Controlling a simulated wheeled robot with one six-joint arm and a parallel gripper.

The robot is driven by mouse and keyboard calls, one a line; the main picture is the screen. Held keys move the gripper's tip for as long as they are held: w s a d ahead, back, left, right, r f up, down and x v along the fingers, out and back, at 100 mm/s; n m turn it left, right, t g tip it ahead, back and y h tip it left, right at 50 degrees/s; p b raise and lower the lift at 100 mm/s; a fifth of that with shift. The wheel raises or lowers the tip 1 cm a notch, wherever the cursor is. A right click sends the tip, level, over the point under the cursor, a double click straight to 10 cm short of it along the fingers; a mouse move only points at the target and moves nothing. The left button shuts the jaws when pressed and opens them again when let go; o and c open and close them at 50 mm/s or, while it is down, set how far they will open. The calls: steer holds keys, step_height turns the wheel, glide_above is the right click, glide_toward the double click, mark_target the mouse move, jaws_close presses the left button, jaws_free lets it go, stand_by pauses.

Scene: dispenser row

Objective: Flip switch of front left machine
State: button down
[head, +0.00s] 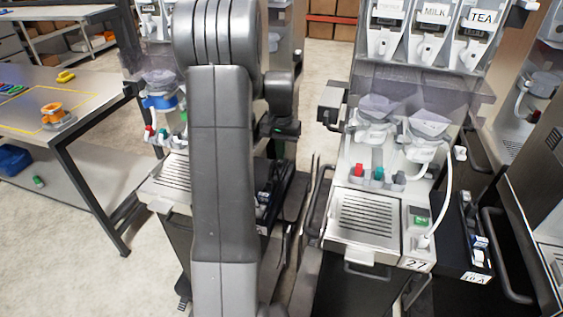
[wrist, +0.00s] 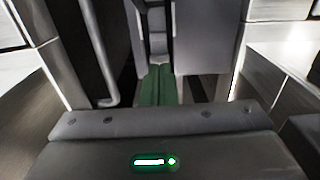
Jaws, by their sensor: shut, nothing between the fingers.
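A dispensing machine (head: 172,172) stands at the left in the head view, with a slotted drip tray and red, green and blue nozzles. My arm covers its middle and right side, and no switch on it can be made out. A second machine (head: 350,240), marked 27, stands to the right. It has a lit green switch (head: 420,219) on its front right panel. My gripper (wrist: 157,85) shows in the wrist view as two green fingers pressed together and empty. It points into a narrow gap between pale machine panels. In the head view its fingers cannot be made out.
A work table (head: 90,103) with an orange part (head: 54,115) stands at the left. Dark bar handles and black units fill the aisle right of my arm. A white hose (head: 448,190) hangs beside the right machine. Open floor lies at the lower left.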

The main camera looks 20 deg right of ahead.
mark_target(281, 162)
steer(key=shift+f+b, duration=0.5)
steer(key=shift+f, duration=0.35)
stand_by(0.3)
steer(key=shift+r, duration=0.1)
steer(key=shift+r+p, duration=2.7)
steer(key=shift+r, duration=0.75)
steer(key=shift+f, duration=0.15)
step_height(281, 162, down, 7)
steer(key=b, duration=0.5)
steer(key=shift+r, duration=0.3)
